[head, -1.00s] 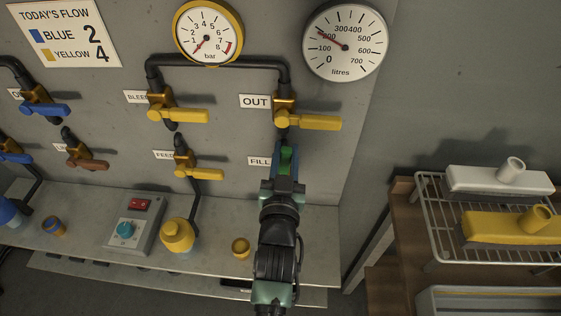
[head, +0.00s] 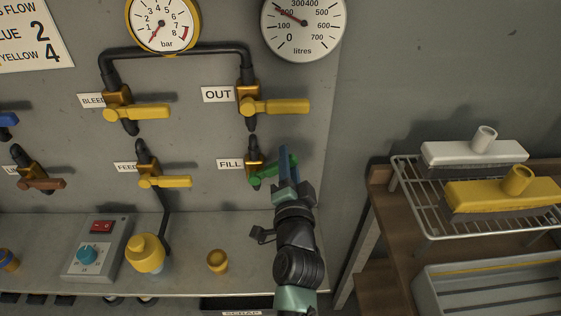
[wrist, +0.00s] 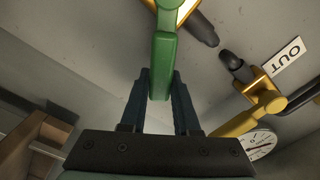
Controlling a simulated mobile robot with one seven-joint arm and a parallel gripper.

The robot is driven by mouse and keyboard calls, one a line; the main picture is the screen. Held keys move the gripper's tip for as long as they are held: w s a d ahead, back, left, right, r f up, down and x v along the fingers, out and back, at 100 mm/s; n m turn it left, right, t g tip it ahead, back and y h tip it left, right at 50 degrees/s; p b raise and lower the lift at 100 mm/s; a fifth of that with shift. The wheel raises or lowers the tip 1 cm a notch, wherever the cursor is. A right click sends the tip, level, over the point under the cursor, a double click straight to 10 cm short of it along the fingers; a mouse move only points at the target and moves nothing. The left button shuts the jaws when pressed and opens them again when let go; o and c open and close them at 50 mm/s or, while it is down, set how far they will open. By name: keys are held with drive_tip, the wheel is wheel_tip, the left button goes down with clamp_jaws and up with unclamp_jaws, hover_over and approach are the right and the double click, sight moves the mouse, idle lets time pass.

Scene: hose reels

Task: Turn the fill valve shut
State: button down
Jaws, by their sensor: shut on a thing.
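The fill valve, a brass body (head: 255,158) with a green lever handle (head: 266,171), sits on the grey panel beside the FILL label (head: 230,165). The handle points right and slightly up, across the upright pipe line. My gripper (head: 288,163) is at the handle's outer end, with its blue fingers shut on it. In the wrist view the green handle (wrist: 163,55) runs between the two dark fingers of my gripper (wrist: 159,88). The fingers hide part of the handle's end.
The OUT valve's yellow handle (head: 275,106) is just above, and the FEED valve's yellow handle (head: 165,181) is to the left. A wire rack (head: 420,205) with brushes stands at the right.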

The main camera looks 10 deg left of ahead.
drive_tip(key=shift+w+d+f+m+b, duration=0.1)
drive_tip(key=shift+d+f+m+b, duration=0.25)
drive_tip(key=shift+f+m, duration=0.65)
drive_tip(key=shift+w+d+f+m+b, duration=0.1)
drive_tip(key=shift+f+m+b, duration=0.5)
drive_tip(key=shift+m, duration=0.6)
drive_tip(key=shift+d+f+m+b, duration=0.25)
drive_tip(key=shift+f+m, duration=0.7)
drive_tip(key=shift+m, duration=0.15)
drive_tip(key=c, duration=0.6)
unclamp_jaws()
drive_tip(key=shift+c, duration=0.2)
drive_tip(key=shift+s, duration=0.1)
drive_tip(key=b+v, duration=0.1)
drive_tip(key=v, duration=1.1)
drive_tip(key=shift+s, duration=0.4)
drive_tip(key=shift+d+r, duration=0.1)
